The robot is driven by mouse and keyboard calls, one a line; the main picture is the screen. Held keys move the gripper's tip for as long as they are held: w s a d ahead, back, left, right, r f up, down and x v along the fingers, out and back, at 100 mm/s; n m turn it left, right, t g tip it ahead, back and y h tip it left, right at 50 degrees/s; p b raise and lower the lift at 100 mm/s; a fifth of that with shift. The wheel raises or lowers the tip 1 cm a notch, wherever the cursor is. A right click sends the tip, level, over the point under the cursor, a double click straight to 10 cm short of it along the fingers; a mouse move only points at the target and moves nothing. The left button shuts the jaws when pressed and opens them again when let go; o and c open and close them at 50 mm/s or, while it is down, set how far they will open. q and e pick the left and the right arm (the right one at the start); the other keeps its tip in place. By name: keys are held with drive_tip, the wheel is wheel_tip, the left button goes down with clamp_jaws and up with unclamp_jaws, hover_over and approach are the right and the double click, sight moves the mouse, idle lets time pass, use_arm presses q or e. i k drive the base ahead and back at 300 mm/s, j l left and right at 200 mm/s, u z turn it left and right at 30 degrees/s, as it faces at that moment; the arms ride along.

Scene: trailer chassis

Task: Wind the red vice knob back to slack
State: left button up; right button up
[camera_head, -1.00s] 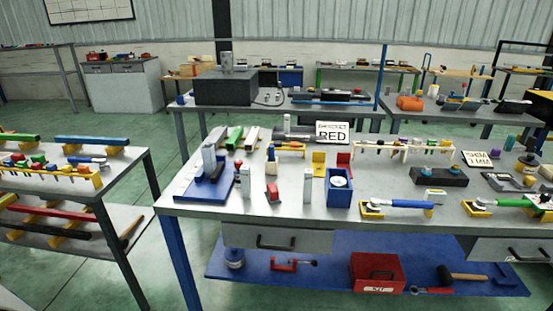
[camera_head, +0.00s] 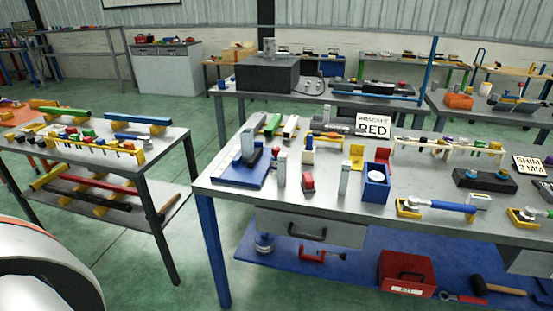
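I cannot clearly pick out a red vice knob; parts on the bench are small. A small red piece on a grey base (camera_head: 307,184) stands on the grey workbench (camera_head: 225,187), near its front. To its left is a blue base plate with a grey upright (camera_head: 240,177). A red clamp (camera_head: 313,254) lies on the blue lower shelf. Neither of my grippers is in view.
A second table (camera_head: 150,145) with coloured bars and a tool rack stands left, with a floor gap between it and the workbench. A blue box (camera_head: 375,187), a red bracket (camera_head: 382,157) and a blue-handled wrench (camera_head: 440,206) crowd the bench. A red toolbox (camera_head: 406,272) sits below.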

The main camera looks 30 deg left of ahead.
sight(275, 150)
drive_tip(key=j+z, duration=0.1)
drive_tip(key=j, duration=1.75)
drive_tip(key=k, duration=0.05)
